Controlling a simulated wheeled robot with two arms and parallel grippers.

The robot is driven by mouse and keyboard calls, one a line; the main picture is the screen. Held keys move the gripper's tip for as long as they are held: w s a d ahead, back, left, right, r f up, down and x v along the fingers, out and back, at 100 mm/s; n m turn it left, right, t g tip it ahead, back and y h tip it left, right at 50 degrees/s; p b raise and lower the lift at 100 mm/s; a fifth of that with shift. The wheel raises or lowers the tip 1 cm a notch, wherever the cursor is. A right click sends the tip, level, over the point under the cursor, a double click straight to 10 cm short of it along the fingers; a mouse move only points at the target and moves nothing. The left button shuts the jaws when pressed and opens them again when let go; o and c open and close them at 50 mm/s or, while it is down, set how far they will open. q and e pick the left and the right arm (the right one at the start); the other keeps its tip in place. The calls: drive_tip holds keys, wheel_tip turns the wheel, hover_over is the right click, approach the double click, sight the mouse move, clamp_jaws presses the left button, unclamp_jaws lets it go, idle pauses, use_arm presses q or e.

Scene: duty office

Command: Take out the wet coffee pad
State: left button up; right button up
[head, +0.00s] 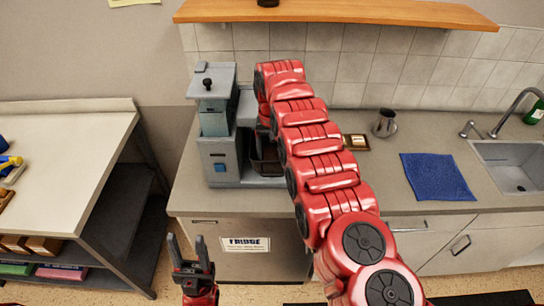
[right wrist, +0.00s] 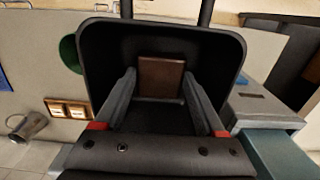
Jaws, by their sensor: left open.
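The grey coffee machine (head: 218,125) stands on the counter. A dark, open-topped basket (head: 262,160) at its front is partly hidden by my right arm. The right wrist view looks into the black basket (right wrist: 100,70), where a square brown coffee pad (right wrist: 161,77) shows. My right gripper (right wrist: 159,82) reaches into the basket, its fingers apart, one at each side of the pad. I cannot tell whether they touch it. My right arm hides this gripper in the head view. My left gripper (head: 188,256) is open and empty, low in front of the counter.
A small wooden-framed item (head: 355,142), a metal cup (head: 385,122) and a blue cloth (head: 437,177) lie right of the machine, before the sink (head: 515,170). A cream-topped table (head: 70,150) stands left across a gap. A wooden shelf (head: 340,12) hangs above.

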drive_tip(key=shift+d, duration=0.15)
drive_tip(key=shift+c, duration=1.4)
